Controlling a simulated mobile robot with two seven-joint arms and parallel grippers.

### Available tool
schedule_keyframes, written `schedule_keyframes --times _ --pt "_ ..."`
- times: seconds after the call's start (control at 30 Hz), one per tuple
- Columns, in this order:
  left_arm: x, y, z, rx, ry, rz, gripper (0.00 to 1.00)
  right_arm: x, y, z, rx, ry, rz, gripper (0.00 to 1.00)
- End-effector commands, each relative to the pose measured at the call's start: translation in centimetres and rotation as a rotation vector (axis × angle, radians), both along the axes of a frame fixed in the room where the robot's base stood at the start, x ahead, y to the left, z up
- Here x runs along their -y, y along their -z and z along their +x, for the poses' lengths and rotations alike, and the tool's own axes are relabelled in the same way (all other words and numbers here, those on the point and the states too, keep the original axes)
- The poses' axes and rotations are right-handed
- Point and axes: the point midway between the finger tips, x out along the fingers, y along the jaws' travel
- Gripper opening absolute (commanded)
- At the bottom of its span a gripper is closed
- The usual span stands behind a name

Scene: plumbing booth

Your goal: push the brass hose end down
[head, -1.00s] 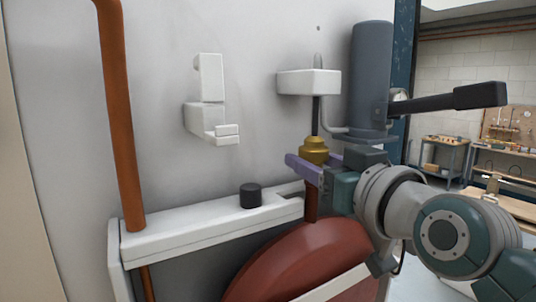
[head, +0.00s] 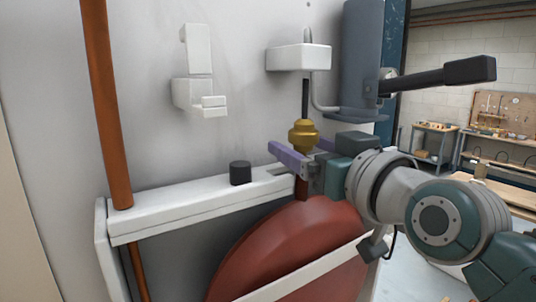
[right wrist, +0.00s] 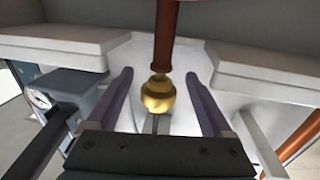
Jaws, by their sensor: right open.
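The brass hose end (head: 303,135) stands upright on top of a red-brown hose (head: 301,187), below a thin dark rod. My right gripper (head: 297,147) is open, with its purple fingers just below the brass part in the head view. In the right wrist view the brass end (right wrist: 158,94) shows between the two spread fingers (right wrist: 158,75), with a gap on each side. The hose (right wrist: 165,35) runs up from it in that view. I see no finger clearly touching the brass or hose. My left gripper is not in view.
A white ledge (head: 150,217) with a black knob (head: 240,173) runs along the wall. A white box (head: 298,57) hangs above the brass end. A red disc (head: 290,250) fills the space below.

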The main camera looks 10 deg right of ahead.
Motion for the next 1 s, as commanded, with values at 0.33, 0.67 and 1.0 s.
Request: schedule_keyframes --times 0.33,0.67,1.0 --pt "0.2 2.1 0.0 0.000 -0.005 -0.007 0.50 1.1 0.5 -5.3 -0.001 0.001 -0.002 0.84" --pt "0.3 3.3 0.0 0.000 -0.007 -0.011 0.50 1.8 0.3 -9.1 -0.004 0.001 -0.002 0.84" --pt "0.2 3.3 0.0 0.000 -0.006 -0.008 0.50 1.8 0.1 -9.3 -0.003 0.001 -0.002 0.84"
